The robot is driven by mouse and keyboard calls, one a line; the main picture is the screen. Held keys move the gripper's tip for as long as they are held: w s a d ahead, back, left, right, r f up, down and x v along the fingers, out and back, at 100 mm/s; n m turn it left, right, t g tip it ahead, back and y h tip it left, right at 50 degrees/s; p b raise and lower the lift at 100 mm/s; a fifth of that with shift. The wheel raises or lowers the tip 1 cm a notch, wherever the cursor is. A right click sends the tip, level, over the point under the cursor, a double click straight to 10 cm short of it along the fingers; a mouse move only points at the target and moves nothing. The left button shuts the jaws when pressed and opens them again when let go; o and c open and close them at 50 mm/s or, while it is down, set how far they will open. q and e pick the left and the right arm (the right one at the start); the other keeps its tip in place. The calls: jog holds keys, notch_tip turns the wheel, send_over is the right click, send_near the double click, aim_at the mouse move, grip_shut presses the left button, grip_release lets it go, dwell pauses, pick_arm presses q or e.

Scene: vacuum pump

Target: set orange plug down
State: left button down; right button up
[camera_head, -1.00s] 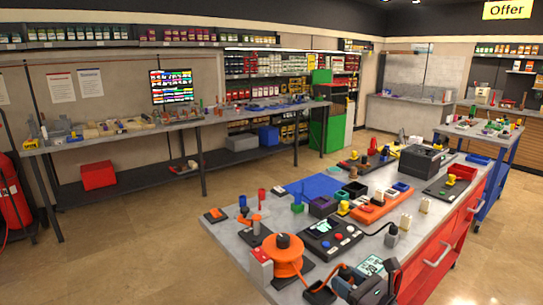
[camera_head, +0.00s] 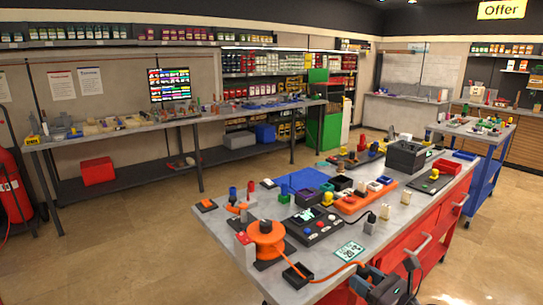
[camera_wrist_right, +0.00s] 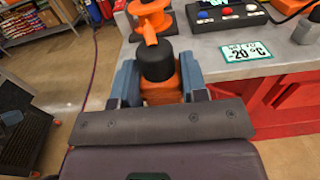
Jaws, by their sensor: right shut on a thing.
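My right gripper (camera_head: 388,287) is at the near edge of the work table, at the bottom of the head view. In the right wrist view (camera_wrist_right: 157,72) its two blue-grey fingers are shut on the orange plug (camera_wrist_right: 160,92), which has a black round part at its far end. An orange cord (camera_head: 335,274) runs from beside the plug toward the orange reel (camera_head: 265,240), which stands on the table. The reel also shows in the wrist view (camera_wrist_right: 155,18). The plug itself is mostly hidden in the head view. My left gripper does not show.
A small black open tray (camera_head: 298,275) lies between reel and gripper. A temperature card (camera_head: 349,250) and a black control box (camera_head: 310,225) with coloured buttons lie beyond. Red drawers (camera_head: 420,245) face the table's near side, with open floor before them.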

jog(key=s+d+r+m+t+h, duration=0.1)
jog(key=d+r, duration=0.2)
jog(key=d, duration=0.7)
jog(key=shift+s+d+r, duration=0.2)
jog(key=shift+s+r, duration=0.1)
jog(key=shift+s, duration=0.05)
jog(key=shift+r, duration=0.1)
jog(key=shift+s+a+r+m+t+h, duration=0.2)
jog(key=shift+s+r+m+h, duration=0.1)
jog(key=shift+s+h, duration=0.1)
jog(key=shift+s+a+r+m+t+h, duration=0.15)
jog(key=shift+s+r+m+t+h, duration=0.1)
jog(key=shift+s+h, duration=0.15)
